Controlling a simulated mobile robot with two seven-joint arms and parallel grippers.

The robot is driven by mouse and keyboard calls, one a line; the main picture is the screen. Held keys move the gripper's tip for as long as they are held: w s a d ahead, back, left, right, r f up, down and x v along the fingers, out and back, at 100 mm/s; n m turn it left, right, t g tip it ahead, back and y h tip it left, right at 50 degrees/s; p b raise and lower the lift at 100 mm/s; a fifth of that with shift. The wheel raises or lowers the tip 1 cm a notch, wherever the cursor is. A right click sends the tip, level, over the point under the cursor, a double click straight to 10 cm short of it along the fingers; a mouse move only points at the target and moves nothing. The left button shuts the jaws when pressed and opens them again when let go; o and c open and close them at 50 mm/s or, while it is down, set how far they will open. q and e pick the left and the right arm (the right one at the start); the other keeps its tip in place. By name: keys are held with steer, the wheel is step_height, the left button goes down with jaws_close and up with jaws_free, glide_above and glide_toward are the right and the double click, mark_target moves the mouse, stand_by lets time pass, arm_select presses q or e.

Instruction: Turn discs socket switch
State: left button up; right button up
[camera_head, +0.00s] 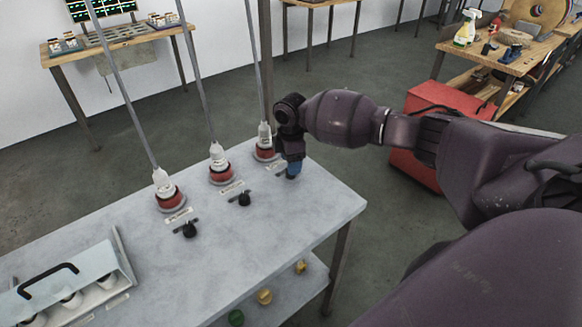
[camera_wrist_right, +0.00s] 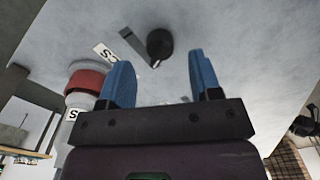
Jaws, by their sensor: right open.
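Three red-based sockets with white plugs stand in a row on the grey table: left (camera_head: 168,191), middle (camera_head: 220,163) and right (camera_head: 265,143). A black rotary switch sits in front of the left socket (camera_head: 188,230) and another in front of the middle one (camera_head: 243,198). My right gripper (camera_head: 292,170) is at the right socket's switch and hides it in the head view. In the right wrist view the switch (camera_wrist_right: 159,43) shows beyond and between the open blue fingertips (camera_wrist_right: 162,72), with the red socket (camera_wrist_right: 86,80) to the left. My left gripper is out of view.
A light box with a black handle (camera_head: 48,280) stands at the table's left end. Grey rods or cables rise from the plugs. Yellow and green round parts (camera_head: 264,296) show on the lower shelf. A red cabinet (camera_head: 432,105) stands behind my right arm.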

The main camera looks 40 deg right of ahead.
step_height(320, 180, up, 7)
steer(key=shift+r+p, duration=0.2)
steer(key=shift+p, duration=0.1)
stand_by(0.5)
